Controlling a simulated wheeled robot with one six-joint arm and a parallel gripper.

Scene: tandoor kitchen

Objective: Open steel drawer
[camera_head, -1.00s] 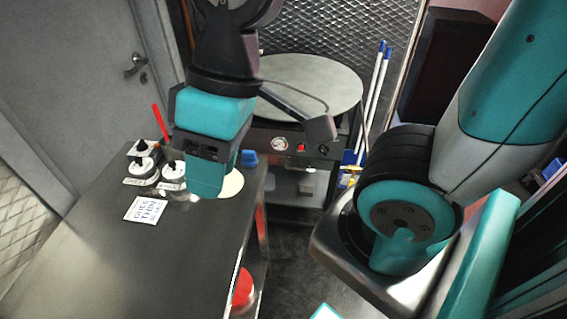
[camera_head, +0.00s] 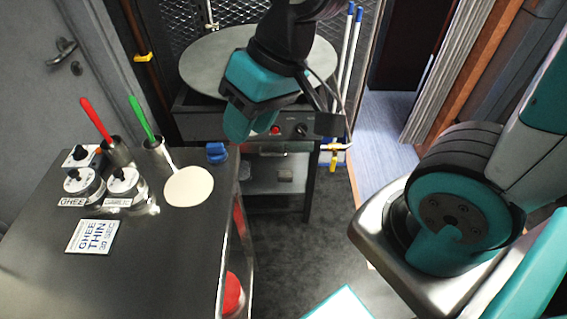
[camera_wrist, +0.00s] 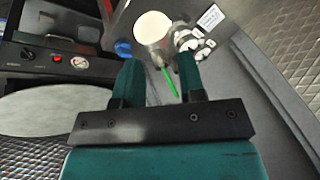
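No steel drawer can be made out in either view. A steel counter (camera_head: 150,270) stands at the left in the head view, and its front face is seen only edge-on. My gripper (camera_head: 237,128) hangs in front of the round griddle stand, in the air, to the right of the counter's back end in the picture. In the wrist view my gripper (camera_wrist: 158,60) has its two teal fingers apart with nothing between them. It touches nothing that I can see.
The counter holds a green-handled tool (camera_head: 141,118), a red-handled tool (camera_head: 96,120), ghee containers (camera_head: 85,188), a card (camera_head: 92,236) and a pale flat disc (camera_head: 189,186). The griddle (camera_head: 205,62) stands behind. Dark floor (camera_head: 300,255) is clear between counter and my base.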

